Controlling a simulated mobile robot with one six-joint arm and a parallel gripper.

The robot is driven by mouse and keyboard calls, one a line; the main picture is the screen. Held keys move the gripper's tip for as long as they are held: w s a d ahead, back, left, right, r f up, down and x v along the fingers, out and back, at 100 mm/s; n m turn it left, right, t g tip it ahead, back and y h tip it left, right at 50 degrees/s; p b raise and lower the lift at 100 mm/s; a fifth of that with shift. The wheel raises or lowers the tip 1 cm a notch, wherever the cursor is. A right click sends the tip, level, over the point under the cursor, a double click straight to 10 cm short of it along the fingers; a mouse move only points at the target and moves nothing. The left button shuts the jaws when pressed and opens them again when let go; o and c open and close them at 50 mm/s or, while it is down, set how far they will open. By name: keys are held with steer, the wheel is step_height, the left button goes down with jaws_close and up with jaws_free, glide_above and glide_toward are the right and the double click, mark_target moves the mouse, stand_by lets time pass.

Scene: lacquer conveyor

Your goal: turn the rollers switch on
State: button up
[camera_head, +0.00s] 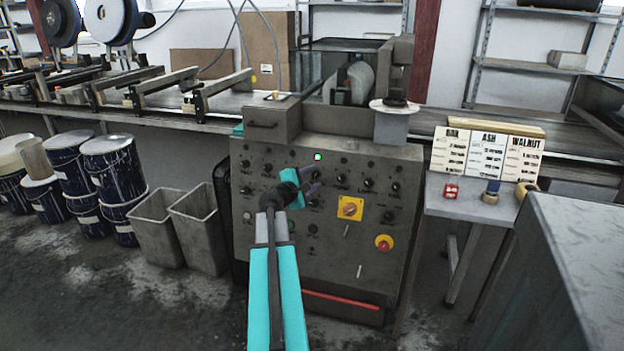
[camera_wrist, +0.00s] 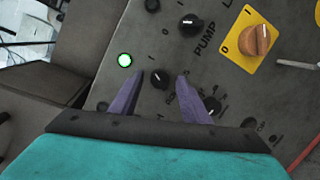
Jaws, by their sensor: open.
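The grey control panel (camera_head: 330,250) carries rows of black rotary knobs, a lit green lamp (camera_head: 318,157) and a yellow plate with an orange rotary switch (camera_head: 350,207). My gripper (camera_head: 309,180) is in front of the panel's upper middle, below the lamp. In the wrist view its two purple fingers (camera_wrist: 160,78) are open and apart, with a black knob (camera_wrist: 160,79) showing between the fingertips. I cannot tell whether they touch it. Its label is partly hidden by the right finger, so I cannot confirm it as the rollers switch. The knob labelled PUMP (camera_wrist: 190,23) is nearby.
A side table (camera_head: 455,205) holds wood sample cards (camera_head: 488,155). Grey bins (camera_head: 200,230) and blue drums (camera_head: 112,175) stand at left. A grey block-like surface (camera_head: 580,240) fills the lower right.

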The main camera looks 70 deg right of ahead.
steer(key=shift+a, duration=0.1)
steer(key=v, duration=1.3)
steer(key=shift+a, duration=0.3)
steer(key=shift+w, duration=0.2)
